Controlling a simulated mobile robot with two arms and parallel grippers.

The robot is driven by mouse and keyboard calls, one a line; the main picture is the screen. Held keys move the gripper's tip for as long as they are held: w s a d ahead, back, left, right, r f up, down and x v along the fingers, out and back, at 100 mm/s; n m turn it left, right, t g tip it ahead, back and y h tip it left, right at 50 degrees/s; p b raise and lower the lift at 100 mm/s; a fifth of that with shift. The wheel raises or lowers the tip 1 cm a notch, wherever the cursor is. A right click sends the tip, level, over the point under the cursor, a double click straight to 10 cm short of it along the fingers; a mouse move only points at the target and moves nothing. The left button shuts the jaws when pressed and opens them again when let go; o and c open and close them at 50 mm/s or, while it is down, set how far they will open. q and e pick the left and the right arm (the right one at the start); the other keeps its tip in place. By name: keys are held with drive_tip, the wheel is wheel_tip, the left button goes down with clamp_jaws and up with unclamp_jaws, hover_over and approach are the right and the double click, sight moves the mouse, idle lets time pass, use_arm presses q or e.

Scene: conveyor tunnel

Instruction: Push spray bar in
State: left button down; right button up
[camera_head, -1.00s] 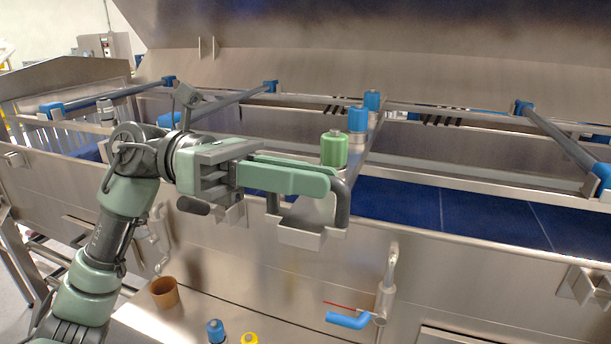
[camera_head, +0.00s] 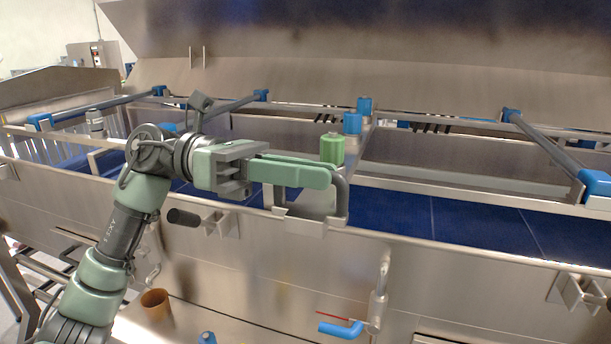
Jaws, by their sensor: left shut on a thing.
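The spray bar (camera_head: 358,155) reaches across the conveyor tunnel at mid-picture. It carries a green cap (camera_head: 332,149) near its front end and blue caps (camera_head: 353,123) further back. A dark bent handle (camera_head: 343,203) and a grey metal plate (camera_head: 312,214) are at its front end, at the tunnel's front rail (camera_head: 400,238). My left gripper (camera_head: 325,178) comes in from the left and is shut on the handle. Its green fingers hide part of the handle and bar. My right gripper is not in view.
Other bars with blue ends cross the tunnel at the left (camera_head: 100,107) and right (camera_head: 550,145). The blue conveyor belt (camera_head: 460,220) lies below. A blue-handled valve (camera_head: 341,329) is on the front wall, and a brown cup (camera_head: 155,304) stands low at left.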

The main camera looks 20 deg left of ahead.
use_arm(q)
drive_tip(key=c, duration=1.4)
unclamp_jaws()
drive_tip(key=shift+a, duration=0.15)
drive_tip(key=shift+a, duration=0.3)
drive_tip(key=a+b, duration=0.2)
drive_tip(key=a, duration=0.5)
drive_tip(key=shift+b, duration=0.3)
